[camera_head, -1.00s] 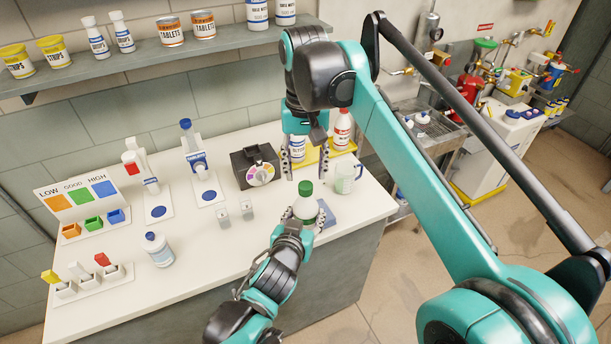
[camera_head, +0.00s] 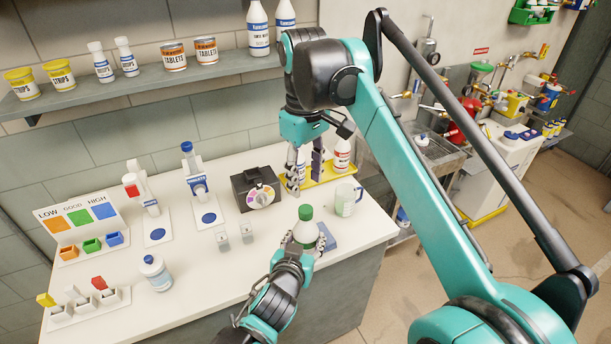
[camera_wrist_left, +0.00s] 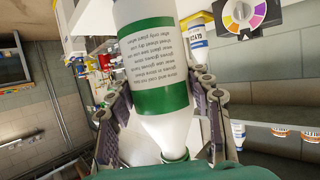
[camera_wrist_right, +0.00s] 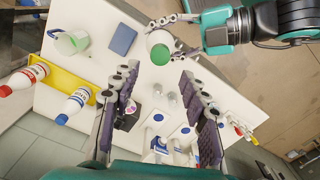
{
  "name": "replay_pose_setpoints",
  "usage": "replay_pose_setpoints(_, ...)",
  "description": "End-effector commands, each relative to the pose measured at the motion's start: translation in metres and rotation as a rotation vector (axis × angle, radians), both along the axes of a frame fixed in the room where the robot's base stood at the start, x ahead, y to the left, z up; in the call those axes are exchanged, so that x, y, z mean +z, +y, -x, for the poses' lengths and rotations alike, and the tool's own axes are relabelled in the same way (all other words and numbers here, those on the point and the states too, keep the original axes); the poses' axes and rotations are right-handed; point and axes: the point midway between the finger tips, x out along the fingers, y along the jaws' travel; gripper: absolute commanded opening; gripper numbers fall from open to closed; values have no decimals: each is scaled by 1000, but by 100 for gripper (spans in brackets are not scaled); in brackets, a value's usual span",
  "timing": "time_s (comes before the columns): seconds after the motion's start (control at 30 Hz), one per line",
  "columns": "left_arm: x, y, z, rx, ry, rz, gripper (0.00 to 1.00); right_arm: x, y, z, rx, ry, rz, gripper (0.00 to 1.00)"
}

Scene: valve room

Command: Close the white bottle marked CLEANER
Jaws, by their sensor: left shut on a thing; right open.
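The white bottle with a green band and green cap (camera_head: 306,225) stands at the counter's front right. Its side facing the left wrist view shows small print (camera_wrist_left: 158,70); I cannot read CLEANER on it. My left gripper (camera_head: 305,244) is shut around its body. Its cap is on top, but I cannot tell how tightly it sits. My right gripper (camera_head: 306,172) is open and empty, above and behind the bottle. In the right wrist view, the bottle's green top (camera_wrist_right: 160,53) lies beyond the open fingers, apart from them.
A glass beaker (camera_head: 346,198) stands right of the bottle, by a blue pad (camera_head: 327,238). A yellow tray (camera_head: 330,176) with bottles is behind. A dial box (camera_head: 255,188) and two small clear containers (camera_head: 235,238) are left. A white blue-capped bottle (camera_head: 155,273) stands front left.

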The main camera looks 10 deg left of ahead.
Motion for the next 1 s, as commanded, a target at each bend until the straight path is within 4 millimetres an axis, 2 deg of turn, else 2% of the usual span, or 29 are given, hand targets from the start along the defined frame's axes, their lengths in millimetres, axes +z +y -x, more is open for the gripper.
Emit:
replay_pose_setpoints(0.47,0,0,0,0,-1,0,0,-4,0,0,27,0,0,44)
replay_pose_setpoints(0.8,0,0,0,0,-1,0,0,-53,0,1,25,-1,0,44)
replay_pose_setpoints(1.0,0,0,0,0,-1,0,0,-74,0,0,25,-2,0,44)
